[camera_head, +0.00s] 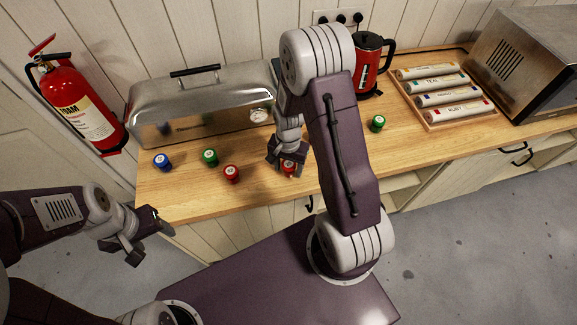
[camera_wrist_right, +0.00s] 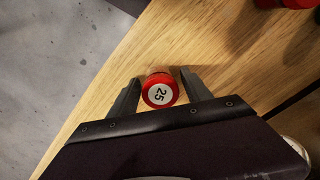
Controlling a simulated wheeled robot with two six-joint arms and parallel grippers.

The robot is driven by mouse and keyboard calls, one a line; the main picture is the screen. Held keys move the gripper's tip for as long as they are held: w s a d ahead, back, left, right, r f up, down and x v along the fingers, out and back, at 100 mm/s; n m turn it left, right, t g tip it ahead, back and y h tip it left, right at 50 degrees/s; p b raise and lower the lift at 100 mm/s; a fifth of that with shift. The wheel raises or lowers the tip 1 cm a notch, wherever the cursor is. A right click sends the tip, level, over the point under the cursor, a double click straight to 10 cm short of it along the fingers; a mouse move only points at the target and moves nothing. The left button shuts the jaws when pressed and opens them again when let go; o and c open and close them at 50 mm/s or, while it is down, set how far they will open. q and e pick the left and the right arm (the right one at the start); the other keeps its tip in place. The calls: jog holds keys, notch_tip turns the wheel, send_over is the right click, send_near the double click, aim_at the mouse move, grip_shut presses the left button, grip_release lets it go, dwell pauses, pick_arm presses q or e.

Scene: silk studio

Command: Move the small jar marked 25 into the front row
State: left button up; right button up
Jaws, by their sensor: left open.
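The small red jar marked 25 (camera_wrist_right: 160,91) stands between the fingers of my right gripper (camera_wrist_right: 160,78), its white numbered lid facing the wrist camera. Narrow gaps seem to show on both sides of it. In the head view the jar (camera_head: 289,170) is partly hidden under my right gripper (camera_head: 288,163), near the counter's front edge. My left gripper (camera_head: 146,235) is open and empty, in front of the counter's left end. To the left stand a red jar (camera_head: 232,174), a green jar (camera_head: 210,158) and a blue jar (camera_head: 162,162). Their numbers are unreadable.
A metal box with a lid handle (camera_head: 200,108) stands behind the jars. Another green jar (camera_head: 377,124) stands right of my right arm. A red kettle (camera_head: 367,62), a wooden tray of labelled rolls (camera_head: 437,121) and a microwave (camera_head: 535,60) are further right.

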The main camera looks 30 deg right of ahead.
aim_at(288, 164)
jog(key=shift+r, duration=0.15)
jog(key=shift+w+r, duration=0.1)
jog(key=shift+r, duration=0.25)
notch_tip(288, 164, up, 11)
jog(key=s+a+f+n+t+b, duration=0.1)
jog(key=s+a+n, duration=0.3)
jog(key=s+n, duration=0.4)
jog(key=shift+s+a+f+n, duration=0.25)
jog(key=shift+a+f+n, duration=0.2)
jog(key=shift+n, duration=0.15)
jog(key=shift+d, duration=0.1)
